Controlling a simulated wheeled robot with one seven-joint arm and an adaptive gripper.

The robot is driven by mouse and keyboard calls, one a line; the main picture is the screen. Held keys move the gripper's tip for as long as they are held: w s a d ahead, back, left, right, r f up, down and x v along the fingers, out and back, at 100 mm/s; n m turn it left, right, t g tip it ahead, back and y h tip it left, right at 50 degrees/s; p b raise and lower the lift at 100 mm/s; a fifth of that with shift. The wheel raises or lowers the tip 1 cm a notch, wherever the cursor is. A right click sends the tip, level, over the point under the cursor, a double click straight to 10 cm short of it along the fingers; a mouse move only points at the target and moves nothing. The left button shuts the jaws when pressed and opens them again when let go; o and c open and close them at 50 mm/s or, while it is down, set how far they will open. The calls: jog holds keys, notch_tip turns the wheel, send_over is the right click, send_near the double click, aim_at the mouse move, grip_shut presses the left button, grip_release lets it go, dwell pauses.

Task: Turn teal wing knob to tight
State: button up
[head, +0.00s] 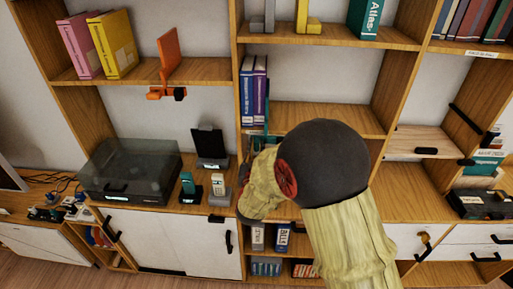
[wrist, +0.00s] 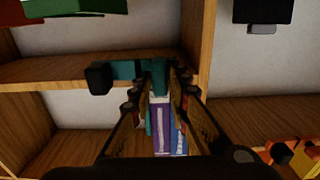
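A teal fitting lies across the front edge of a shelf in the wrist view, a horizontal teal bar (wrist: 128,70) with a black block (wrist: 98,78) at its left end. An upright teal piece (wrist: 158,78), which may be the wing knob, is between the tips of my gripper (wrist: 159,88). The fingers stand on either side of it. I cannot tell whether they touch or press it. In the head view my arm hides the gripper and most of the fitting. No tight mark or pointer is readable.
Purple and blue books (wrist: 162,130) stand behind and between the fingers. A wooden upright (wrist: 197,45) is close on the right. An orange fitting (head: 168,60) is on the left shelf. A turntable (head: 130,172) and phones (head: 218,185) are on the cabinet top below.

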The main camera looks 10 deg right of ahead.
grip_shut()
jog(key=shift+n, duration=0.4)
jog(key=n+p, duration=0.1)
jog(key=n, duration=0.3)
jog(key=shift+a, duration=0.1)
jog(key=n+p, duration=0.2)
jog(key=n, duration=0.2)
jog(key=shift+n, duration=0.3)
jog(key=n+p, duration=0.2)
jog(key=n, duration=0.3)
jog(key=shift+a+f, duration=0.1)
jog(key=shift+f, duration=0.05)
jog(key=shift+f+n+p, duration=0.15)
jog(key=shift+n+p, duration=0.6)
jog(key=shift+n, duration=0.95)
